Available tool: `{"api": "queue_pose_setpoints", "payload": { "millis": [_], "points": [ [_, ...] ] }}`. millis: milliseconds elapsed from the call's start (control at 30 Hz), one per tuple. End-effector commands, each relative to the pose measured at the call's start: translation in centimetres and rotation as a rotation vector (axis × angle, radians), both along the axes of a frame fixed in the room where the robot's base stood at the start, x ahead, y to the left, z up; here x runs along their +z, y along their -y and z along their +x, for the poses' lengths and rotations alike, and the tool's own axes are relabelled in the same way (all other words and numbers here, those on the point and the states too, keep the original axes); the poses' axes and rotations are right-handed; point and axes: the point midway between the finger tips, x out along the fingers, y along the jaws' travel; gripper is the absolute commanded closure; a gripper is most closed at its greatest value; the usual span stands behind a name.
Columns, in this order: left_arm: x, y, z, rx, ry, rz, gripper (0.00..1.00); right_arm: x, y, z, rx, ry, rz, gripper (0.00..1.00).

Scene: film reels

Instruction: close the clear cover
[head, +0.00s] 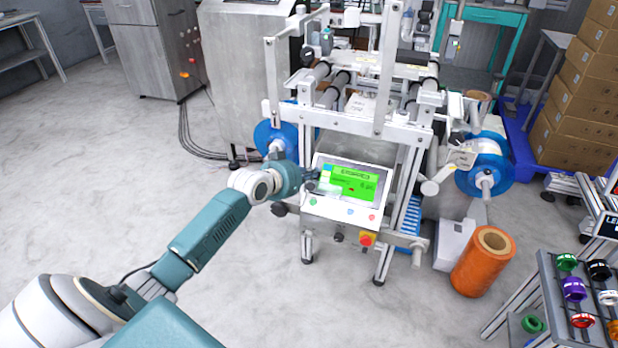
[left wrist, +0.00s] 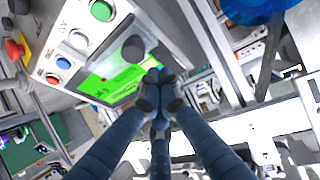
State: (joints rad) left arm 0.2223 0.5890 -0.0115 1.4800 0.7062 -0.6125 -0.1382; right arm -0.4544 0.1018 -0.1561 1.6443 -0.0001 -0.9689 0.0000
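The machine (head: 345,110) stands in the middle of the head view with an upright pale frame at its front. A clear cover is hard to make out; a see-through panel may lie between the upright bars (head: 388,70), but I cannot tell its edges or angle. My left gripper (head: 312,183) is at the left edge of the control panel (head: 345,213), below the frame. In the left wrist view, the dark fingers of my left gripper (left wrist: 158,92) meet at their tips in front of the green screen (left wrist: 112,82), with nothing visible between them. My right gripper is out of view.
Blue reels (head: 275,138) flank the machine, another being at right (head: 485,165). An orange roll (head: 483,262) stands on the floor, and a rack of coloured rings (head: 575,290) is at lower right. Cardboard boxes (head: 580,105) are stacked at right. The floor at left is clear.

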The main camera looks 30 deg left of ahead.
Motion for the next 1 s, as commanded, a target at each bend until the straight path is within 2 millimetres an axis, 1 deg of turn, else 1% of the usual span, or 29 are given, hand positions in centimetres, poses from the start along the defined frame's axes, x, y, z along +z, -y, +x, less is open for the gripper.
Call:
{"api": "queue_pose_setpoints", "payload": {
  "millis": [33, 133, 567, 600, 700, 800, 900, 1000],
  "points": [
    [-0.4, 0.0, -0.4, 0.0, -0.002, -0.001, 1.0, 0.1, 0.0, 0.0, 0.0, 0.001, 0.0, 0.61],
    [-0.7, 0.0, -0.7, 0.0, -0.001, -0.001, 1.0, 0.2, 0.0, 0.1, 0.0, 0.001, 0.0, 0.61],
    [-1.0, 0.0, -1.1, 0.0, -0.002, 0.0, 1.0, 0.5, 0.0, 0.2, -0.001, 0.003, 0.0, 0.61],
    [-1.2, 0.1, -1.3, 0.0, -0.003, 0.0, 1.0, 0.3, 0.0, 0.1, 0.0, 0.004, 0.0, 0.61],
    [-2.2, 0.3, -2.3, 0.0, -0.006, 0.001, 1.0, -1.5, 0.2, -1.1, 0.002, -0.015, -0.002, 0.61],
    [-3.3, 0.6, -3.4, -0.001, -0.006, 0.001, 1.0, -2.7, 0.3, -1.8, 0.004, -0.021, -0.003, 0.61],
    [-4.2, 0.7, -4.2, 0.0, -0.004, 0.001, 1.0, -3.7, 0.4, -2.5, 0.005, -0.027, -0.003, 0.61],
    [-4.6, 0.8, -4.7, 0.0, -0.002, 0.0, 1.0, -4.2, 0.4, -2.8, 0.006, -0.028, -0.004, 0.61]
  ]
}}
